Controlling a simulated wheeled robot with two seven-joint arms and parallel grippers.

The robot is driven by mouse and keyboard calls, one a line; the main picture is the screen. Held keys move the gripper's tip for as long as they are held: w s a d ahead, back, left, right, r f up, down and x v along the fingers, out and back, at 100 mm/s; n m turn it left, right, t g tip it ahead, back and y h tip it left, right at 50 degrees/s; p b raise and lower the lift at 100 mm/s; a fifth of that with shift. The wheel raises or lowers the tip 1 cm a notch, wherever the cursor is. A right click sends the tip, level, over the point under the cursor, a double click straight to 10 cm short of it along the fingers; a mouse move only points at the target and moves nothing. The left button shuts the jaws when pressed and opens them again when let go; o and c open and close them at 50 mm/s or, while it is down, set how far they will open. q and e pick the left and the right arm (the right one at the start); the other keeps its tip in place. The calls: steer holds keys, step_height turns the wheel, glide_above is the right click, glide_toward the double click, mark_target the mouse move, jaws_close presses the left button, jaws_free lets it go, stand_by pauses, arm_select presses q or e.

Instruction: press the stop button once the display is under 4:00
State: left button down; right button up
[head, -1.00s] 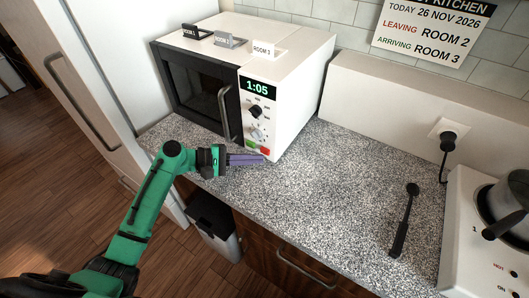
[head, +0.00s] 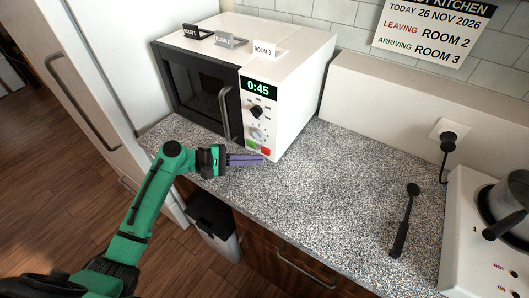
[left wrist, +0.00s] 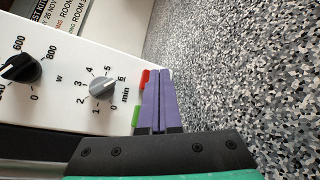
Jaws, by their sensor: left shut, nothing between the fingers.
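The white microwave (head: 290,95) stands on the counter, with its display (head: 257,88) reading 0:45 in green digits. Low on its panel are a red button (head: 265,151) and a green button (head: 251,144). They also show in the left wrist view, the red one (left wrist: 145,77) beyond the green one (left wrist: 136,116). My left gripper (head: 264,159) is shut and empty, its purple fingers just in front of the panel's lower edge, with the tips by the red button. In the left wrist view the fingers (left wrist: 158,72) partly cover both buttons. I cannot tell whether they touch. My right gripper is not in view.
Two knobs sit above the buttons, the upper one black (head: 256,111) and the lower one grey (head: 257,134). Room tags stand on the microwave, one reading ROOM 3 (head: 264,49).

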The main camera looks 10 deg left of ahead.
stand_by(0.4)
arm_select(q)
steer(key=shift+w+d, duration=0.15)
steer(key=shift+w, duration=0.3)
steer(key=shift+w+d, duration=0.1)
steer(key=shift+w, duration=0.05)
stand_by(0.3)
steer(key=shift+s+a+r+p, duration=0.15)
steer(key=shift+s+a+p, duration=0.05)
steer(key=shift+s+p, duration=0.2)
steer(key=shift+s, duration=0.25)
